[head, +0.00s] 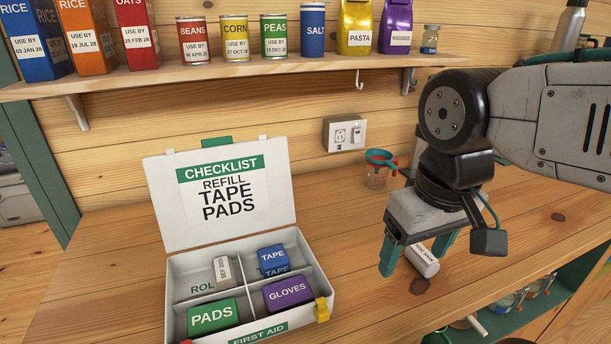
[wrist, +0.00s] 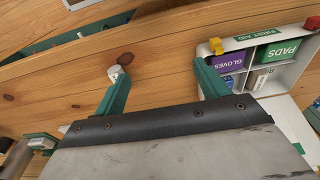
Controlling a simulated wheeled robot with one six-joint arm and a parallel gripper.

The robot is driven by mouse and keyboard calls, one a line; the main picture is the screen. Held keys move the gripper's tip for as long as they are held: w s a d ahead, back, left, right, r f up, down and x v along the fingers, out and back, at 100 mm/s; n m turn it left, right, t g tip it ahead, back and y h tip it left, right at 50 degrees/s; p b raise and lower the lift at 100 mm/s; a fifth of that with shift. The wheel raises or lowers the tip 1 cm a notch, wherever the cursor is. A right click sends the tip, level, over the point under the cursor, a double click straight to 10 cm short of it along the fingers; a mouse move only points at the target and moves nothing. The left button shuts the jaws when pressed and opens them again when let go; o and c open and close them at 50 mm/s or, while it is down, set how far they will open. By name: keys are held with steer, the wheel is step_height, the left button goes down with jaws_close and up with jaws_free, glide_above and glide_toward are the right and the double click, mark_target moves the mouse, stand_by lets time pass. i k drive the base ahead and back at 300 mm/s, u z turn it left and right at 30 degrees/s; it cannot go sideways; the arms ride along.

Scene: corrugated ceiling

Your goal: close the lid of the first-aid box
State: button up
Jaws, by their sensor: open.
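The white first-aid box (head: 174,286) stands on the wooden counter with its lid (head: 222,226) raised, leaning back. A checklist inside the lid reads "REFILL TAPE PADS". Its compartments hold a green PADS pack (head: 212,317), a blue TAPE pack (head: 273,260), a purple GLOVES pack (head: 288,293) and a white roll (head: 223,270). A yellow latch (head: 322,309) is on the front. My gripper (head: 417,258) is open and empty, right of the box and above the counter. In the wrist view the box (wrist: 294,70) is at the upper right, beyond my gripper (wrist: 158,82).
A white cylinder (head: 422,260) lies on the counter behind my gripper's fingers. A measuring cup with a teal funnel (head: 380,160) stands at the back. A shelf (head: 180,82) with cans, boxes and bags runs above. The counter left of the box is clear.

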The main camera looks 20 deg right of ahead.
mark_target(223, 189)
steer(key=k, duration=1.05)
steer(key=u, duration=1.15)
steer(key=i, duration=0.75)
steer(key=z, duration=0.5)
steer(key=i, duration=0.65)
steer(key=z, duration=0.65)
